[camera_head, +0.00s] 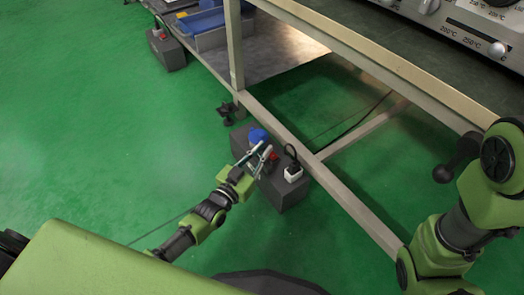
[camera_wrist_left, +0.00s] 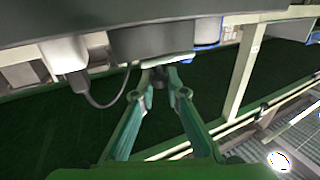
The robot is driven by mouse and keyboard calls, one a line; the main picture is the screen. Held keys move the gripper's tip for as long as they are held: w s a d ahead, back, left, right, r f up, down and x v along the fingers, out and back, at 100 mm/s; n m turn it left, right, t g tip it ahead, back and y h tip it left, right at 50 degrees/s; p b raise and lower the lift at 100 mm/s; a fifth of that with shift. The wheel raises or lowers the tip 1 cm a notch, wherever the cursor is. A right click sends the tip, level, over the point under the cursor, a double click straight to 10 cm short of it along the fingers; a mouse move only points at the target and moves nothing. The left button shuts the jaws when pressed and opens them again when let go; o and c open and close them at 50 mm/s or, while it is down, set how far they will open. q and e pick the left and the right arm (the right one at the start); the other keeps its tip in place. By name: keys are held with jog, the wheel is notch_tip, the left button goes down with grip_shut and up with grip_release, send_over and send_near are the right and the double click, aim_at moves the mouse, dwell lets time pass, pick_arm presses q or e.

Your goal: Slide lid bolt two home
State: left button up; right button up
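I cannot make out a lid bolt by its shape in either view. My left gripper (camera_head: 265,151) is at a dark grey box (camera_head: 285,195) on the beam of the bench frame. The box carries a blue cap (camera_head: 257,135), a small red part (camera_head: 273,155) and a white plug (camera_head: 293,173). In the left wrist view, the gripper's fingertips (camera_wrist_left: 161,76) are a small gap apart at the box's edge, with a small dark part between them. I cannot tell whether they grip it. My right gripper is out of view; only my right arm shows.
A bench (camera_head: 380,60) with a metal frame runs along the right, bearing an appliance with dials (camera_head: 497,48). A lower shelf (camera_head: 265,55) holds a blue-grey bin (camera_head: 210,30). Another grey box (camera_head: 166,50) sits at the upper left. The green floor at left is clear.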

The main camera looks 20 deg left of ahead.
aim_at(255, 143)
pick_arm(q)
jog(key=shift+w+a, duration=0.6)
jog(key=shift+a, duration=0.2)
jog(key=shift+w+a, duration=0.6)
jog(key=shift+a, duration=0.15)
grip_shut()
jog(key=o, duration=0.8)
grip_release()
jog(key=shift+o, duration=0.2)
jog(key=shift+s, duration=0.1)
jog(key=v, duration=1.2)
